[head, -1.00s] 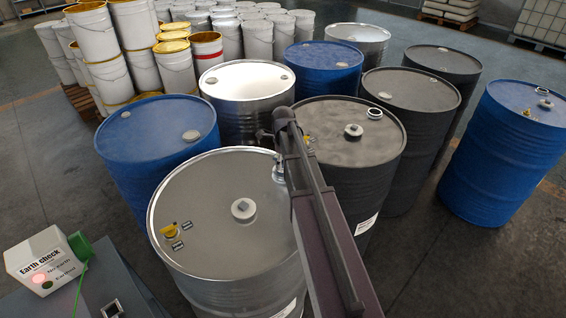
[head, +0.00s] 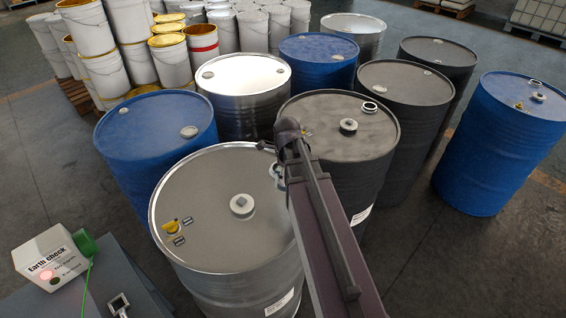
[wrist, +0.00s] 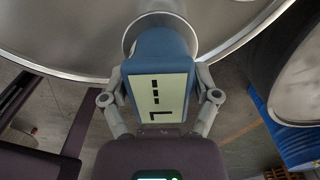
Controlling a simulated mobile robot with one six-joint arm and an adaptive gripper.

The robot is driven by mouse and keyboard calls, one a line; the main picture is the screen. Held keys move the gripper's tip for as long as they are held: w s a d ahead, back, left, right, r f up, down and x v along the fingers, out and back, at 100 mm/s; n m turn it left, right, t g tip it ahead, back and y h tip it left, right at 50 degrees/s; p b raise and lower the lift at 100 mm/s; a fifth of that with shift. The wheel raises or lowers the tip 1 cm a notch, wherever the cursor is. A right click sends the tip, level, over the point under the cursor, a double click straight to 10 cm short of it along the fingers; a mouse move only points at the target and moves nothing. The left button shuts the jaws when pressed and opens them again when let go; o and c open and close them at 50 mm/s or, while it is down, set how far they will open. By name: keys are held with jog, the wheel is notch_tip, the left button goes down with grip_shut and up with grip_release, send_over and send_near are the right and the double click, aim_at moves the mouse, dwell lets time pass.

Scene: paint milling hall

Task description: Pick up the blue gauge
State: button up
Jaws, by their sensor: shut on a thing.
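The blue gauge (wrist: 156,52) is in the wrist view, a blue body with a pale display showing dark marks. My gripper (wrist: 160,88) has a grey finger on each side of it and is shut on it. A silver drum lid (wrist: 70,30) lies behind the gauge, with a bright round ring around its top end. I cannot tell whether the gauge touches the lid. In the head view my arm reaches over the front silver drum (head: 205,215) and the dark drum (head: 335,115). The gauge is not identifiable there, and my arm hides part of both lids.
Blue drums (head: 155,125) (head: 510,130), another silver drum (head: 245,75) and other dark drums (head: 405,85) stand close around. An Earth check box (head: 52,258) with a lit red lamp is at lower left. White pails (head: 180,65) are stacked behind. Open floor shows at right.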

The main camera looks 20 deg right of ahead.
jog(key=shift+s+a+r, duration=0.1)
jog(key=shift+s+a, duration=0.1)
jog(key=shift+s, duration=0.65)
jog(key=shift+s+a+r, duration=0.1)
jog(key=shift+s+a, duration=0.05)
jog(key=shift+s, duration=0.65)
notch_tip(320, 180, up, 11)
jog(key=p, duration=1.1)
jog(key=shift+f, duration=0.1)
notch_tip(320, 180, down, 6)
jog(key=b, duration=0.6)
jog(key=shift+s, duration=0.1)
dwell(0.3)
